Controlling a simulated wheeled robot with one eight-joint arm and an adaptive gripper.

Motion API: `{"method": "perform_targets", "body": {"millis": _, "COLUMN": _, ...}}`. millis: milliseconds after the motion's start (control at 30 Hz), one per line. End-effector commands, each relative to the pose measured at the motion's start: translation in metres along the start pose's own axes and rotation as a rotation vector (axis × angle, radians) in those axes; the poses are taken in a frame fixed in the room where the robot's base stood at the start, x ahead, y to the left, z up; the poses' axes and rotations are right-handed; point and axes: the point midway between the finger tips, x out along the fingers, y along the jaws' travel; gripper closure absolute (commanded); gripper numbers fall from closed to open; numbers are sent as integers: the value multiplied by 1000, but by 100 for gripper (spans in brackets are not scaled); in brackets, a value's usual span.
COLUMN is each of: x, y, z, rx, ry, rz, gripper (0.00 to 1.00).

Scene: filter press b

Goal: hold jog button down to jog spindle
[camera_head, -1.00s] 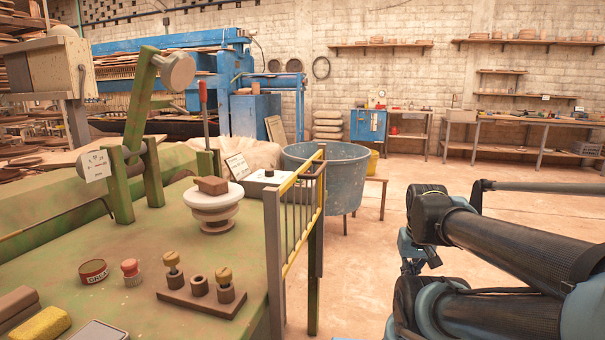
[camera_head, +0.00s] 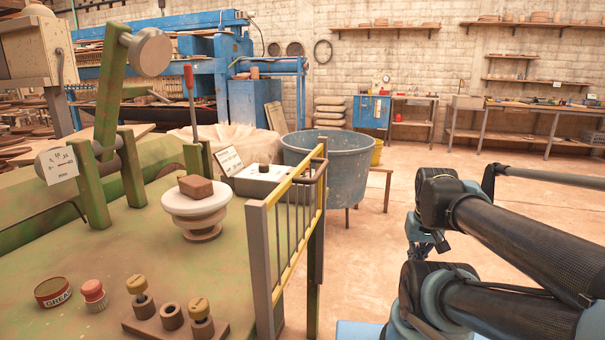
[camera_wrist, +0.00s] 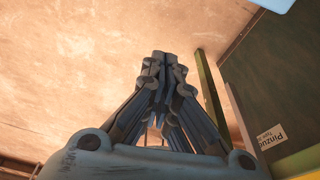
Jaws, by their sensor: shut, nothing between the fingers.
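A pale box with a dark round button (camera_head: 264,165) on top stands at the far right corner of the green bench (camera_head: 120,245). A card with writing too small to read leans beside it. I cannot tell for certain that this is the jog button. A red-capped round piece (camera_head: 94,294) stands at the front left of the bench. A wheel head (camera_head: 196,208) with a brown block on it stands mid-bench. My gripper (camera_wrist: 160,55) shows in the wrist view, shut and empty, over the floor, apart from the bench. In the head view my arm is at right, beyond the railing.
A yellow and grey railing (camera_head: 287,230) lines the bench's right edge, between my arm and the box. A large blue tub (camera_head: 335,168) stands behind the box. A grease tin (camera_head: 53,292) and a peg block (camera_head: 170,322) lie in front.

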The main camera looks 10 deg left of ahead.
Motion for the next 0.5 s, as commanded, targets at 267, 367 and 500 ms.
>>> {"method": "perform_targets", "body": {"millis": 267, "x": -39, "y": 0, "z": -86, "rx": -8, "ry": 183, "rz": 13, "gripper": 100}}
{"method": "perform_targets", "body": {"millis": 367, "x": -65, "y": -5, "z": -137, "rx": -24, "ry": 269, "rz": 23, "gripper": 100}}
{"method": "perform_targets", "body": {"millis": 500, "x": -93, "y": -22, "z": -193, "rx": -65, "ry": 320, "rz": 46, "gripper": 100}}
